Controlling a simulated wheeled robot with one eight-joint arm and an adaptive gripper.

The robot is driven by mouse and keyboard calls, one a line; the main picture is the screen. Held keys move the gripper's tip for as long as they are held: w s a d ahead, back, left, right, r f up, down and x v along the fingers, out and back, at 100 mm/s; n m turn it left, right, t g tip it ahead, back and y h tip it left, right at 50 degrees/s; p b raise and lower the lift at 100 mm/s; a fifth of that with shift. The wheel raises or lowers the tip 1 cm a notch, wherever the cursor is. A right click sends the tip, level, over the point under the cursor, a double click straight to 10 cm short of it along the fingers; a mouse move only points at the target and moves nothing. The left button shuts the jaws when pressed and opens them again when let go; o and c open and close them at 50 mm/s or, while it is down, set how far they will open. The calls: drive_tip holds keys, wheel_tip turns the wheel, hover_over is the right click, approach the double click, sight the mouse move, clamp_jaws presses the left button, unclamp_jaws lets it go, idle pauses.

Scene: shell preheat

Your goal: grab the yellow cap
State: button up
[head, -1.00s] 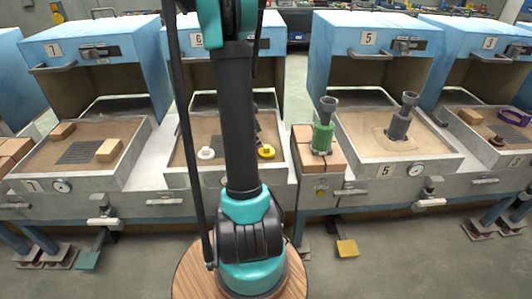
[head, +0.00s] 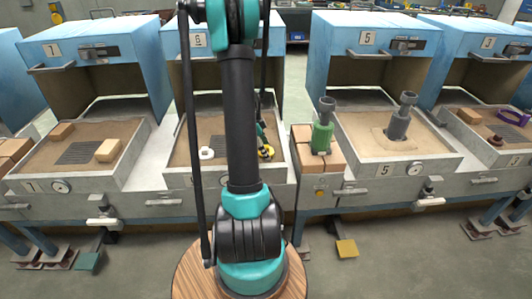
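The yellow cap (head: 266,154) lies on the sand bed of station 6, near its right wall. My gripper (head: 264,147) is down at the cap, with its dark fingers over and in front of part of it. The gripper is small here and partly behind my arm. I cannot tell whether the fingers are closed on the cap or only around it. A white ring-like cap (head: 207,153) lies on the same bed to the left, apart from the gripper.
Bricks (head: 301,133) and a green cylinder with a grey top (head: 322,128) stand just right of station 6. A grey cylinder (head: 400,118) stands in bed 5. Bed 7 (head: 125,165) holds tan blocks. Blue hoods (head: 365,40) overhang the beds' backs.

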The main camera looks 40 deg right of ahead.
drive_tip(key=c, duration=1.2)
drive_tip(key=shift+r, duration=0.15)
